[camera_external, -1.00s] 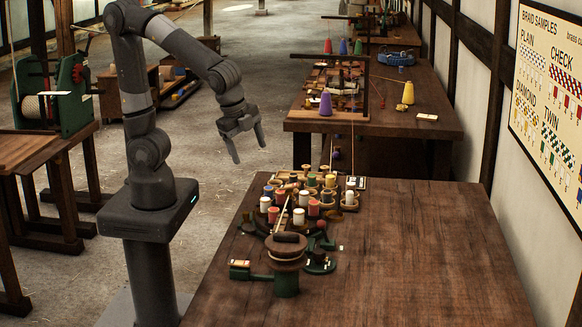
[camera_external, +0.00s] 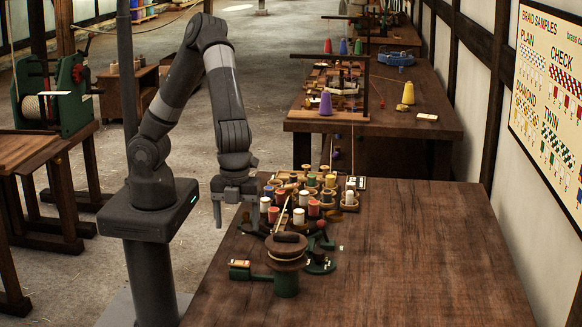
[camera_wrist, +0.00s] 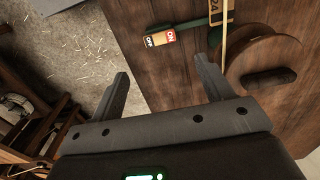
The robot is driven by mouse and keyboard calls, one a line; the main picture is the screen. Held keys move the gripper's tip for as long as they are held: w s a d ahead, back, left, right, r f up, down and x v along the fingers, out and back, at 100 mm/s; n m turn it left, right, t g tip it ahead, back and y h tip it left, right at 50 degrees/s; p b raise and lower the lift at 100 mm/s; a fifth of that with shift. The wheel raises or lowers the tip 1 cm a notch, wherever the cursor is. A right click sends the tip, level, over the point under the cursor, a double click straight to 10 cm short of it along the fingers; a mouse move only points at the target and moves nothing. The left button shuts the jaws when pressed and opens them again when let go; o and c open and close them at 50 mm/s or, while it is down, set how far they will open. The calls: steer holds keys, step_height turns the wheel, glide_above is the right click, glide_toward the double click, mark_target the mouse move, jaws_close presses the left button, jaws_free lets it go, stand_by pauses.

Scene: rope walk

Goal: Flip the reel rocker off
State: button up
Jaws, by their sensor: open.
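The reel rocker (camera_wrist: 160,38) is a small switch with an OFF label at its left end and a red ON label at its right end. It sits on a green arm (camera_wrist: 192,23) at the table's left edge, and it also shows in the external view (camera_external: 240,264). Which end is pressed in I cannot tell. The green arm leads to a round wooden reel (camera_external: 286,250). My gripper (camera_external: 236,212) is open and empty, pointing down, behind the rocker and near the table edge. In the wrist view its fingers (camera_wrist: 161,70) stand apart, with the rocker beyond the gap between them.
Several coloured spools (camera_external: 312,195) crowd the table behind the reel. The wooden table (camera_external: 420,260) is bare on the right. A second table (camera_external: 445,115) with yarn cones stands farther back. A green winding machine (camera_external: 60,95) stands on a bench at left.

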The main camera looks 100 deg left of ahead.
mark_target(239, 262)
step_height(239, 262, down, 10)
stand_by(0.4)
steer(key=shift+c, duration=0.4)
